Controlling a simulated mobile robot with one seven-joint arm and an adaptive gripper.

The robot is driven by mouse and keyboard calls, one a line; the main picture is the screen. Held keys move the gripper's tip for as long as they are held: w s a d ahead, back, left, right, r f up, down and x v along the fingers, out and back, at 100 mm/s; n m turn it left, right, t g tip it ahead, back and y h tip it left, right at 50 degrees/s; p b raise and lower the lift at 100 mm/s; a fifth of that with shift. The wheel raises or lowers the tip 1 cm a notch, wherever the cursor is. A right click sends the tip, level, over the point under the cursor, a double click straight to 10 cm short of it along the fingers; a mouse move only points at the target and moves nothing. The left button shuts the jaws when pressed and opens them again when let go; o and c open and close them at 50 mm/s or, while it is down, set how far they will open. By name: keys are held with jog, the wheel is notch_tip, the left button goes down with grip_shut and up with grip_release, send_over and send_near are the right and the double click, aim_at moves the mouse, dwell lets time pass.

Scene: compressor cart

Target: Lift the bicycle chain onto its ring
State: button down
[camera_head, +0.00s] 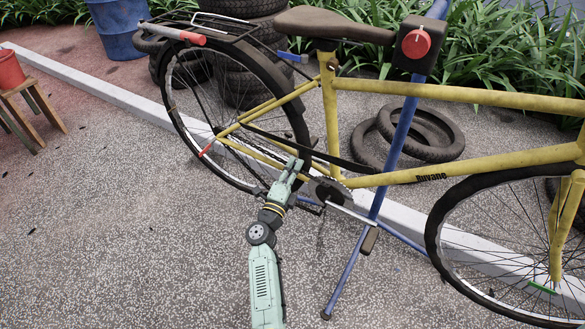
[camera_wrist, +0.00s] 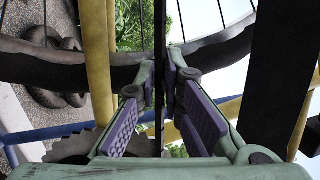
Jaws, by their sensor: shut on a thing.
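The yellow bicycle (camera_head: 450,95) hangs in a blue repair stand, with its dark chainring (camera_head: 328,190) low in the middle of the head view. My gripper (camera_head: 293,166) is just left of the chainring and reaches up at the frame. In the wrist view my gripper (camera_wrist: 162,85) is shut on a thin dark strip, apparently the chain (camera_wrist: 159,50), which runs upright between the purple-padded fingers. A dark toothed edge, apparently the chainring (camera_wrist: 72,148), shows at lower left there. Whether the chain touches the teeth cannot be told.
The blue stand (camera_head: 398,150) rises right of the chainring, its legs spread on the paving. Yellow tubes and the rear wheel (camera_head: 172,75) are close to my gripper. Loose tyres (camera_head: 440,140) lie behind. The paving at left is mostly clear.

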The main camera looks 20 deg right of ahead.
jog(key=c, duration=1.7)
grip_release()
jog(key=shift+a, duration=0.1)
jog(key=v, duration=1.2)
